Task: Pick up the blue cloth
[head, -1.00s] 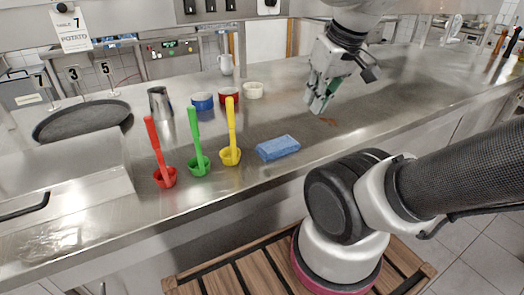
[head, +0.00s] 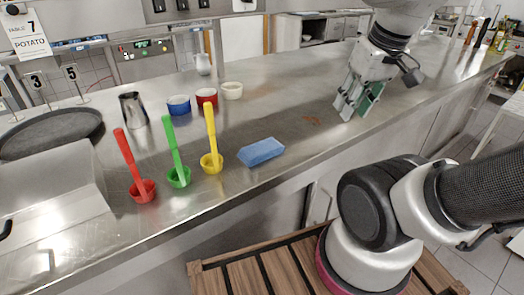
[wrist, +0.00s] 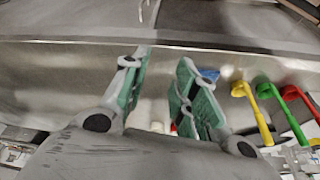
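The blue cloth (head: 262,152), a folded block-like pad, lies on the steel counter (head: 300,95) right of the yellow ladle (head: 211,161). In the wrist view a small part of the blue cloth (wrist: 209,74) shows beyond the right finger, which partly hides it. My gripper (head: 354,108) is over the counter, to the right of the cloth and apart from it. Its green-padded fingers are spread with nothing between them, as the wrist view of my gripper (wrist: 162,72) also shows.
Red (head: 145,190) and green (head: 180,176) ladles stand left of the yellow one. Behind are a metal cup (head: 133,109) and blue (head: 179,105), red (head: 207,97) and white (head: 232,90) bowls.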

